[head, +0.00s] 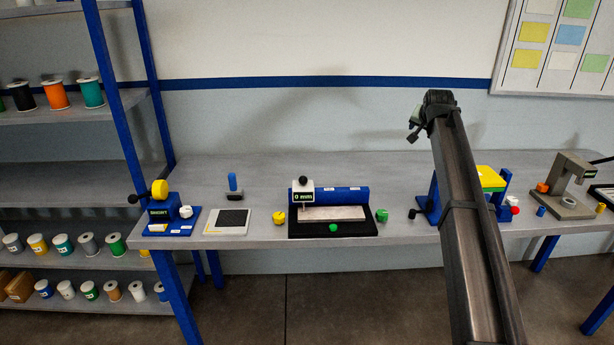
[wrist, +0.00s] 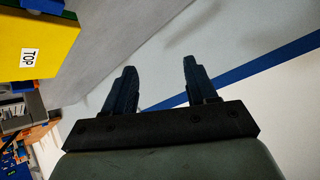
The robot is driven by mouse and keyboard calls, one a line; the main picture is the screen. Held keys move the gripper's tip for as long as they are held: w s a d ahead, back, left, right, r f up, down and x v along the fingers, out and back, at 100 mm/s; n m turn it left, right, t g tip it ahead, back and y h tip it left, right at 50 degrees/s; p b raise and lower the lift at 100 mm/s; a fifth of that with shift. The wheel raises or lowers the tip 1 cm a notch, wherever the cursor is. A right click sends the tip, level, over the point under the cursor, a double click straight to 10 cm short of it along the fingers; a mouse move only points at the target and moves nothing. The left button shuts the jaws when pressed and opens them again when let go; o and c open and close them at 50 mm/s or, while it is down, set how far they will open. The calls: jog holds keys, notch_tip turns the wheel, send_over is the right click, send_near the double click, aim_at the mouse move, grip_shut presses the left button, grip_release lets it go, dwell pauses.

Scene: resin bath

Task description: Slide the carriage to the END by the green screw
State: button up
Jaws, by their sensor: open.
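The carriage (head: 303,195) is a white block with a display reading "0 mm". It sits at the left end of a blue rail (head: 345,194) on a black base (head: 333,235). A green screw (head: 381,216) is at the right end of this device, and a yellow screw (head: 278,217) is at the left end. Another small green knob (head: 333,227) is on the front of the base. My gripper (wrist: 158,82) is open with nothing between its fingers. In the head view my arm reaches up at the right, well away from the carriage.
A blue stand with a yellow top (head: 490,179) is partly behind my arm; its yellow "TOP" block also shows in the wrist view (wrist: 35,38). A blue device (head: 172,215) and a dark-topped pad (head: 233,220) stand left. A grey stand (head: 568,185) is far right. The bench behind the rail is clear.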

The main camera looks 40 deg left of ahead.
jog(key=s+a+r+n+g, duration=0.15)
jog(key=s+a+r, duration=0.35)
jog(key=s+a, duration=0.65)
jog(key=n+g+h, duration=0.5)
jog(key=n+g, duration=0.1)
jog(key=g, duration=0.1)
send_over(303, 187)
notch_tip(303, 187, down, 5)
jog(key=f, duration=1.3)
jog(key=shift+w+a, duration=0.35)
jog(key=shift+w, duration=0.05)
jog(key=shift+c, duration=0.4)
grip_shut()
